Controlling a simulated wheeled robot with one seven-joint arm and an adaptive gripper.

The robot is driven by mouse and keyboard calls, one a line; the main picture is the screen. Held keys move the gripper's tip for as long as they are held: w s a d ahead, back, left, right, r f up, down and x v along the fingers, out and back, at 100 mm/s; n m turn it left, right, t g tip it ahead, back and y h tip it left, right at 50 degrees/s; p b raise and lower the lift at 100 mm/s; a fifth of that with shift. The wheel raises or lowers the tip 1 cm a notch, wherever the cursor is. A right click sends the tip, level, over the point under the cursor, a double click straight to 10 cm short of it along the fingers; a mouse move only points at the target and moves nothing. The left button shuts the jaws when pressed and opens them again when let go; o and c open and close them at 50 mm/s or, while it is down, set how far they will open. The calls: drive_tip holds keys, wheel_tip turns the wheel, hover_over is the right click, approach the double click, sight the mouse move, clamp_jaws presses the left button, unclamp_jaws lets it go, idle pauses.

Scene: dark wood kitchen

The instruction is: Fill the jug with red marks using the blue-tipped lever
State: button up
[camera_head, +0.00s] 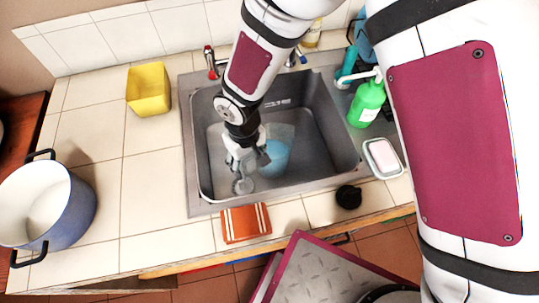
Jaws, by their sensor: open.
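A pale, see-through vessel (283,135) with a blue lower part (275,160) is in the sink, just right of my gripper; it may be the jug, but I cannot make out red marks. My gripper (248,162) is open and points down into the sink, its right finger overlapping the vessel's left side in the picture. I cannot tell whether they touch. A blue-tipped lever (297,57) is behind the sink, right of my arm. A red-tipped lever (209,58) is to the left. My arm hides the tap parts between them.
The sink's steel rim (192,150) surrounds my gripper. A green soap bottle (366,104) and soap dish (383,157) stand right. An orange striped item (246,223) and black round object (348,196) lie in front. A yellow container (148,90) and pot (70,212) stand left.

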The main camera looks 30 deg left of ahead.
clamp_jaws()
drive_tip(key=shift+r, duration=0.15)
idle(0.4)
